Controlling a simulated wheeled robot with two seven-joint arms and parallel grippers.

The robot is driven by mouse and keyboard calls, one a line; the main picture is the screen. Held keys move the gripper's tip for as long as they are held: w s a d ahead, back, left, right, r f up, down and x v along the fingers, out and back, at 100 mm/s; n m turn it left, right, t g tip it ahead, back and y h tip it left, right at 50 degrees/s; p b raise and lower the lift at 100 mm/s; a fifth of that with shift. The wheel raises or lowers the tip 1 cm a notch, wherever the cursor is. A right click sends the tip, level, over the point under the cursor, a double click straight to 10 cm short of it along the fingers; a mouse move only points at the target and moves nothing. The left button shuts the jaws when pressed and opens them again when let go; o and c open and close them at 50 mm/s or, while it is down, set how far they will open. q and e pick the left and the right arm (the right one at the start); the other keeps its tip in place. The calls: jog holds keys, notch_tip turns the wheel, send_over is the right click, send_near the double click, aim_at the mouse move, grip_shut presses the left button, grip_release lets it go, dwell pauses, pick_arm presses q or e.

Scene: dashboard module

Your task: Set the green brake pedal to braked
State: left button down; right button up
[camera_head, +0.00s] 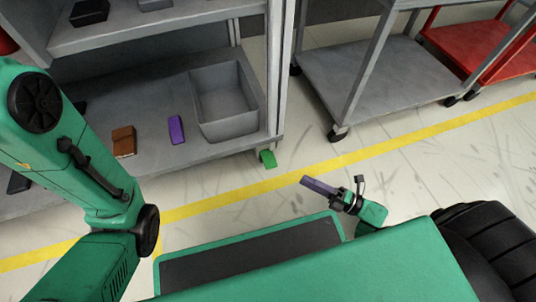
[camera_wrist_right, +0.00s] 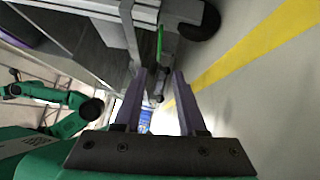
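The green brake pedal (camera_head: 267,159) sits low at the near right corner of the grey shelf cart, at the caster by the floor. In the right wrist view the pedal (camera_wrist_right: 160,41) is a thin green strip beside a black wheel, beyond the fingertips. I cannot tell its angle clearly. My right gripper (camera_head: 306,181) is low over the floor, right of and nearer than the pedal, and apart from it. In the wrist view its two fingers (camera_wrist_right: 160,72) stand apart with nothing between them. My left arm crosses the left side; its gripper is out of view.
The shelf cart (camera_head: 215,155) carries a grey bin (camera_head: 226,102), a purple item (camera_head: 176,130) and a brown box (camera_head: 124,141). A second grey cart (camera_head: 375,78) and a red cart (camera_head: 500,58) stand behind. A yellow line (camera_head: 220,196) crosses the open floor.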

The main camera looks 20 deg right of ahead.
aim_at(271, 163)
jog(key=b+x, duration=0.2)
jog(key=x, duration=1.1)
jog(key=shift+a, duration=0.2)
jog(key=shift+b, duration=0.3)
grip_shut()
